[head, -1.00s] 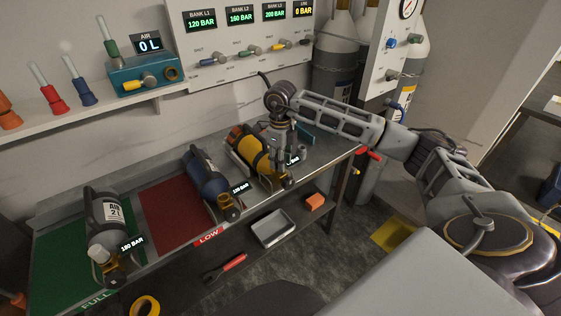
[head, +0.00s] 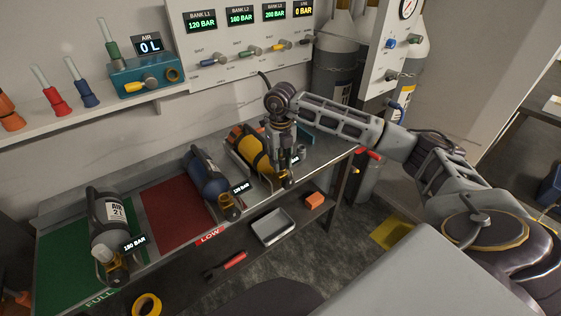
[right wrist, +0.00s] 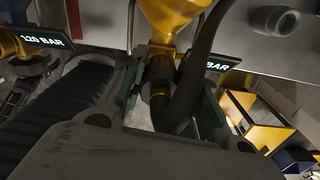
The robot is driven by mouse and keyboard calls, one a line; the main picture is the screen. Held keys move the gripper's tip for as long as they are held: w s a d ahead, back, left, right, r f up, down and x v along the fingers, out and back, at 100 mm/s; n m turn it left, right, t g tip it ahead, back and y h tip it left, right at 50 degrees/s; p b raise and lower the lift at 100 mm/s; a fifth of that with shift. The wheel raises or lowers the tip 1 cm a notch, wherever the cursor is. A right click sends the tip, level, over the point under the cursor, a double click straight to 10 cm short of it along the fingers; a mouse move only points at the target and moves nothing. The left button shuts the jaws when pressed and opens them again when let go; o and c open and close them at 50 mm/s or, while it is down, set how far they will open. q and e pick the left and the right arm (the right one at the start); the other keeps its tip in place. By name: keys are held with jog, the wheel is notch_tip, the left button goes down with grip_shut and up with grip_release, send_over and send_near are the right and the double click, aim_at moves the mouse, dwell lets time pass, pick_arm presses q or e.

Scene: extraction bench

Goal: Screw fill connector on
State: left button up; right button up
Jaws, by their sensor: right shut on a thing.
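A yellow cylinder (head: 250,146) lies in a cradle on the bench, its valve end toward the front edge. My right gripper (head: 285,172) is over that valve end and partly hides it. In the right wrist view my right gripper (right wrist: 165,105) is shut on the fill connector (right wrist: 160,88), a dark piece with a brass band on a black hose (right wrist: 200,55). The connector is right at the yellow valve (right wrist: 170,18); I cannot tell whether its thread is engaged. My left gripper is not in view.
A blue cylinder (head: 206,174) reading 120 BAR lies by the red mat (head: 172,213). A grey cylinder (head: 110,222) reading 180 BAR lies on the green mat (head: 60,250). The fill panel (head: 240,38) is behind. A grey tray (head: 273,227) sits on the lower shelf.

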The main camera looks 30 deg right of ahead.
jog(key=shift+m, duration=1.1)
jog(key=o, duration=1.2)
